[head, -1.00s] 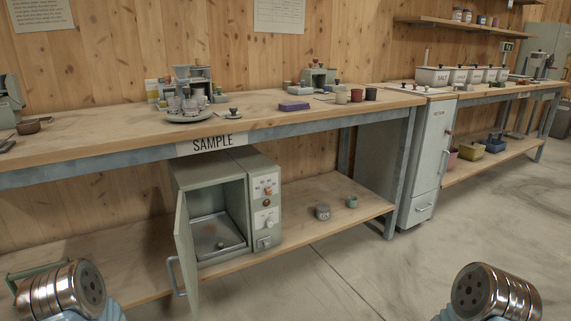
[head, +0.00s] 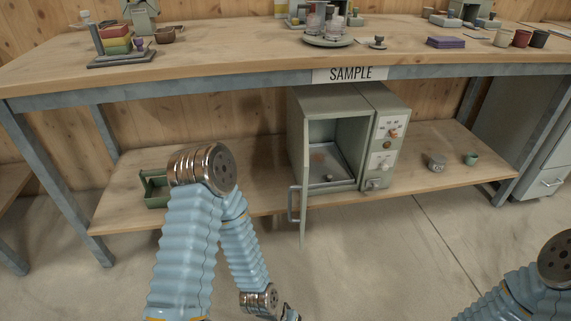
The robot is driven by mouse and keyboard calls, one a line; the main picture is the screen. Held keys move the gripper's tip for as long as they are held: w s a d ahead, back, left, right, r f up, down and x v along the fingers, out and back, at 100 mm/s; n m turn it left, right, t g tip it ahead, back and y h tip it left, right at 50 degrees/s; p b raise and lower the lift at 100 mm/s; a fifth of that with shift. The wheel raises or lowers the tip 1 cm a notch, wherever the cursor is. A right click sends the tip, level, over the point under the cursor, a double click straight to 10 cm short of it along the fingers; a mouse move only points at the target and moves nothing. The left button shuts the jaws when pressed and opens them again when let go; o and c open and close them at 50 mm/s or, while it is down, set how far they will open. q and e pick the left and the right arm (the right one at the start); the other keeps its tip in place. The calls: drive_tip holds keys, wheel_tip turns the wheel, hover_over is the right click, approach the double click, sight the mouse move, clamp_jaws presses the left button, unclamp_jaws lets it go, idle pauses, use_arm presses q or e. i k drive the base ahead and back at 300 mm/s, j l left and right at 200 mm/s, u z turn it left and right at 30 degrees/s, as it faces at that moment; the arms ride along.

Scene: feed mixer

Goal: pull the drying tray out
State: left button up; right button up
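The drying tray (head: 318,182) is a shallow metal tray lying inside the open grey-green drying oven (head: 392,108) on the lower shelf. A small dark knob sits at the tray, towards its front. The oven door (head: 302,190) is swung open at the left side, with a bar handle on it. My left arm rises at the lower left, and its forearm bends down to the bottom edge. Neither arm is seen touching the oven.
The workbench (head: 210,62) with a SAMPLE sign overhangs the oven. A green crate (head: 156,190) stands left on the lower shelf (head: 115,210). The floor in front is clear.

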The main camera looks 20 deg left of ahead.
sight(327, 168)
drive_tip(key=i+j, duration=0.1)
drive_tip(key=j, duration=0.25)
drive_tip(key=i+j, duration=0.1)
drive_tip(key=j, duration=0.25)
drive_tip(key=i+j, duration=0.1)
drive_tip(key=j, duration=0.3)
drive_tip(key=i+l+u, duration=0.2)
drive_tip(key=l, duration=0.2)
drive_tip(key=i+l+u, duration=0.15)
drive_tip(key=l, duration=0.2)
drive_tip(key=l+u, duration=0.2)
drive_tip(key=l, duration=0.2)
drive_tip(key=k+l+z, duration=0.1)
drive_tip(key=l+z, duration=0.4)
drive_tip(key=l, duration=0.2)
drive_tip(key=i+j+z, duration=0.1)
drive_tip(key=j+z, duration=0.55)
drive_tip(key=j, duration=0.2)
drive_tip(key=i, duration=0.05)
